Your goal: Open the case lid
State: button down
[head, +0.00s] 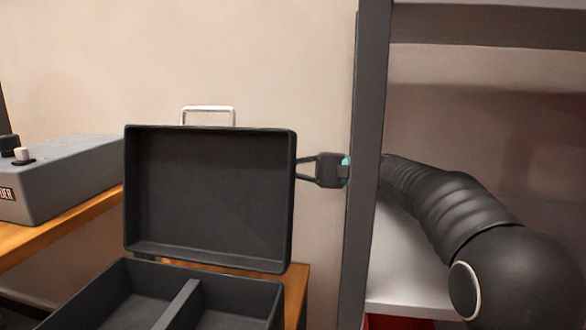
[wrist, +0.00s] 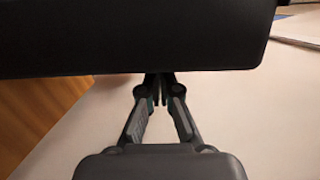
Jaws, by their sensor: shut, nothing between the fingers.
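The black case (head: 247,301) stands on a wooden surface at the lower middle of the head view. Its lid (head: 208,195) is swung up, close to upright, with a light metal handle (head: 208,108) on its top edge. The case's inside shows, split by a divider. My gripper (head: 298,168) is shut and empty at the lid's right edge. In the wrist view my gripper's closed fingertips (wrist: 158,80) are at the lower edge of the dark lid (wrist: 130,35). I cannot tell whether they touch it.
A grey post (head: 366,170) stands in front of my arm, with shelving to its right. A grey device (head: 65,175) with knobs sits on a wooden table at the left. The pale wall is behind the lid.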

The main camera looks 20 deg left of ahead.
aim_at(279, 176)
jog(key=s, duration=0.1)
jog(key=s+r+n+b, duration=0.1)
jog(key=s+n+b, duration=0.1)
jog(key=shift+d+r+h, duration=0.2)
jog(key=shift+r+h, duration=0.05)
jog(key=shift+h, duration=0.05)
jog(key=shift+s+r+n, duration=0.3)
jog(key=shift+s+r, duration=0.05)
jog(key=shift+s, duration=0.15)
jog(key=shift+d, duration=0.15)
